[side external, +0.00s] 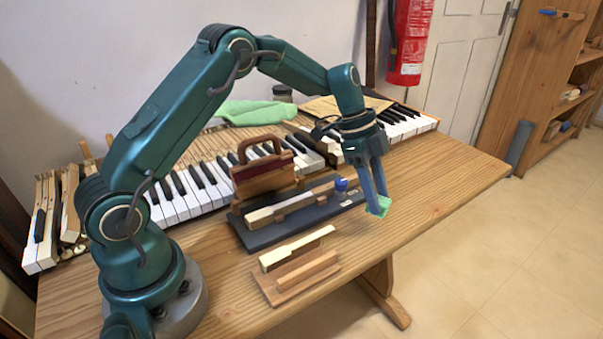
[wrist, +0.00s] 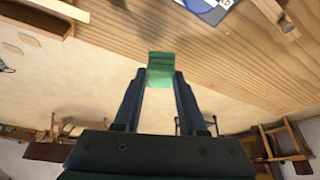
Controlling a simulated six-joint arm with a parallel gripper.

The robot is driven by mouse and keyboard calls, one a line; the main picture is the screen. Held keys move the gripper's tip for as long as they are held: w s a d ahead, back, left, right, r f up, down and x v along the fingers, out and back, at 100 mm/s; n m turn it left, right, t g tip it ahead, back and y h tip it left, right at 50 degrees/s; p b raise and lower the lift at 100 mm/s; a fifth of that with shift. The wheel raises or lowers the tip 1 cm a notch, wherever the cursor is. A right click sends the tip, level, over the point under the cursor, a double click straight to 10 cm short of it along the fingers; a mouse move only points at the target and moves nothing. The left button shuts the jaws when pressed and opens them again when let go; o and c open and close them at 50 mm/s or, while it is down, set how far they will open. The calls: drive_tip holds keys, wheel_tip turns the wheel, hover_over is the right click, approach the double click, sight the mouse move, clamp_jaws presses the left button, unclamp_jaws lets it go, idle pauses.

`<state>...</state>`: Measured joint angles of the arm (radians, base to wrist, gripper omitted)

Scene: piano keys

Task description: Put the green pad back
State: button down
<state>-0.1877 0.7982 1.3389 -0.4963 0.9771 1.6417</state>
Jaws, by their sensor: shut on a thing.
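The green pad (side external: 379,207) is a small green block held at the tips of my gripper (side external: 377,196). My gripper is shut on it and points downward. The pad is near the table's front edge, to the right of the dark grey board (side external: 264,238); its height above the table is hard to tell. In the wrist view the pad (wrist: 160,68) sits between the two fingertips (wrist: 160,80), with the table edge behind it. A wooden key piece (side external: 290,207) lies on the grey board, with a blue round item (side external: 341,185) at its right end.
A wooden stand (side external: 297,275) with a pale key (side external: 295,249) is at the front. A wooden holder with a handle (side external: 263,172) stands behind the board. The piano keyboard (side external: 207,186) and a green cloth (side external: 255,111) are farther back. The table's right end (side external: 455,178) is clear.

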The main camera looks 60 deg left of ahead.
drive_tip(key=shift+f, duration=1.95)
drive_tip(key=shift+f, duration=0.1)
drive_tip(key=shift+c, duration=2.3)
unclamp_jaws()
